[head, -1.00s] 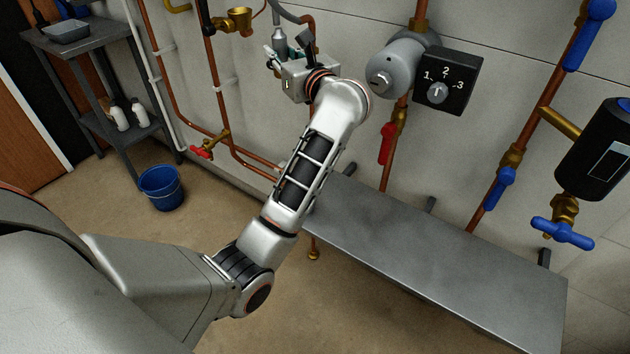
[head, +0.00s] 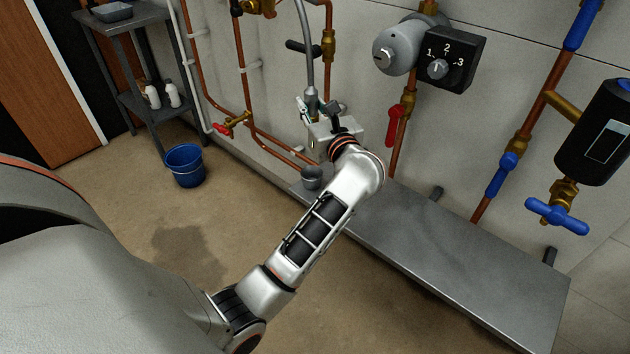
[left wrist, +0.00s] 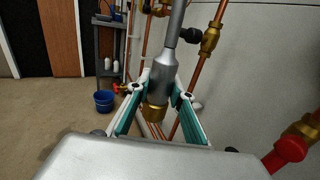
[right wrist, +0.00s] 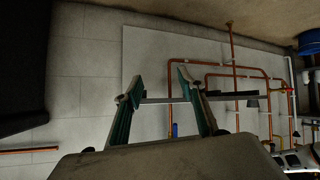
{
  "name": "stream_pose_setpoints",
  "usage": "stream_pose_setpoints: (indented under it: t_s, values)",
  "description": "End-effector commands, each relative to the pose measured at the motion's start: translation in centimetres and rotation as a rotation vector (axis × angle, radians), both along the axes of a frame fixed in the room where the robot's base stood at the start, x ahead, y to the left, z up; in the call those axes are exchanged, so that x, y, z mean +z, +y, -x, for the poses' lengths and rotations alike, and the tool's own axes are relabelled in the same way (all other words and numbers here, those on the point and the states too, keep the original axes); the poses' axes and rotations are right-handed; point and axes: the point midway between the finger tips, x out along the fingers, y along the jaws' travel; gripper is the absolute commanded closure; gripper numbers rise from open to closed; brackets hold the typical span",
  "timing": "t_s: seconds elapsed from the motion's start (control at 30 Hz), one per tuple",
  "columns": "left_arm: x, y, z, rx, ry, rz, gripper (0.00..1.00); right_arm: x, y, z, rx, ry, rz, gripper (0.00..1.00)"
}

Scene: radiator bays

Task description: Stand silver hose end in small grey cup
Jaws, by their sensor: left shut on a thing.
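The silver hose end (head: 312,100) hangs upright on its grey hose (head: 307,50) in the head view. My left gripper (head: 315,116) is shut on it. In the left wrist view the hose end (left wrist: 161,78) sits between the green-padded fingers, its brass tip pointing down below them. The small grey cup (head: 312,178) stands on the left end of the metal bench, below the gripper and apart from the hose end. My right gripper (right wrist: 158,82) shows only in the right wrist view, open, with nothing seen between its fingers.
The metal bench (head: 450,260) is bare right of the cup. Copper pipes, a red lever (head: 396,126) and a dial box (head: 450,60) are on the wall beside my left arm. A blue bucket (head: 186,168) stands on the floor, with a dark patch (head: 185,252) nearby.

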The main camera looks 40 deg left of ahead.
Motion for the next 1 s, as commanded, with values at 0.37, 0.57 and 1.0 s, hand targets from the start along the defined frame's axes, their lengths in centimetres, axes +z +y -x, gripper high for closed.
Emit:
stream_pose_setpoints:
  t_s: [0.37,0.57,1.0]
  values:
    - [-10.0,0.1,0.1,0.000,0.018,-0.004,1.00,-0.5,1.5,0.0,0.005,-0.001,-0.050,0.60]
    - [-13.2,0.0,0.1,0.000,0.011,-0.003,1.00,0.6,2.9,-0.8,0.004,-0.029,-0.096,0.60]
    - [-18.5,0.0,0.1,0.000,0.013,-0.002,1.00,0.7,4.0,-0.9,-0.007,-0.033,-0.146,0.60]
